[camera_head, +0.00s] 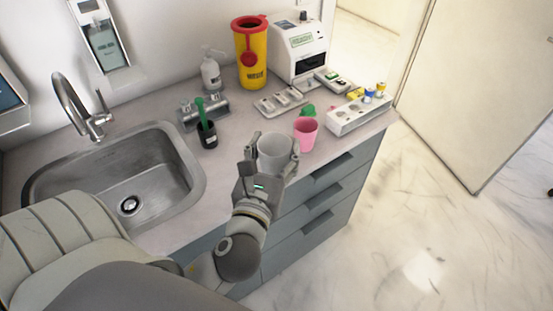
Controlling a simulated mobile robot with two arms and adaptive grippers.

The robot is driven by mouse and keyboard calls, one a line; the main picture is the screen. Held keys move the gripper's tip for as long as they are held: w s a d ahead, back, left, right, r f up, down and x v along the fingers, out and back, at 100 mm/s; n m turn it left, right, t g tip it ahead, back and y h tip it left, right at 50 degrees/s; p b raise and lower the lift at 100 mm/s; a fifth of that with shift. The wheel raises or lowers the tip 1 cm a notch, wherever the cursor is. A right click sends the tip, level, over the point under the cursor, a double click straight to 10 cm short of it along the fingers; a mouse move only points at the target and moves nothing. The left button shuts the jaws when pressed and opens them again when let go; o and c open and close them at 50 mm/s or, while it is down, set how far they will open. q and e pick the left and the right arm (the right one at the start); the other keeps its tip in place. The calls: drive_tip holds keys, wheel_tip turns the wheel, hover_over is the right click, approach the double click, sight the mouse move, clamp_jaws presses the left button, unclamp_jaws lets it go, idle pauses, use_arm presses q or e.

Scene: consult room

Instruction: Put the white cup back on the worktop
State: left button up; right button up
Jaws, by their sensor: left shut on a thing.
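The white cup (274,154) is upright between the fingers of my left gripper (272,158), near the front edge of the worktop (228,158). My left gripper is shut on the cup, one finger on each side. I cannot tell whether the cup's base touches the worktop or is held above it, because the gripper hides it. My right gripper is not in view.
A pink cup (305,133) stands close to the right of the white cup. A white rack (345,120), grey trays (281,101), a yellow waste bin (250,60) and an analyser (298,50) stand behind. The sink (165,190) is to the left.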

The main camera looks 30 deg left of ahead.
use_arm(q)
drive_tip(key=shift+s+a+r+n+y, duration=0.25)
drive_tip(key=shift+s+a+n+y, duration=0.05)
drive_tip(key=shift+s+a+y, duration=0.1)
drive_tip(key=shift+a, duration=0.2)
drive_tip(key=shift+y, duration=0.3)
drive_tip(key=w+a+f+b, duration=0.1)
drive_tip(key=b, duration=0.1)
drive_tip(key=w+a+f+b, duration=0.1)
drive_tip(key=w+b, duration=0.1)
drive_tip(key=w+a+f+b, duration=0.1)
drive_tip(key=w+b, duration=0.1)
drive_tip(key=b, duration=0.1)
drive_tip(key=shift+a, duration=0.15)
drive_tip(key=w+a+f, duration=0.1)
drive_tip(key=w+f, duration=0.1)
drive_tip(key=f, duration=0.1)
drive_tip(key=w+a+f+b, duration=0.1)
drive_tip(key=w+f, duration=0.1)
drive_tip(key=f, duration=0.1)
drive_tip(key=w+a+f, duration=0.2)
drive_tip(key=f, duration=0.1)
drive_tip(key=shift+w+f+b, duration=0.2)
drive_tip(key=shift+w+b, duration=0.15)
drive_tip(key=shift+w, duration=0.05)
drive_tip(key=shift+d+f, duration=0.1)
drive_tip(key=shift+f, duration=0.05)
drive_tip(key=shift+f, duration=0.1)
drive_tip(key=o, duration=1.1)
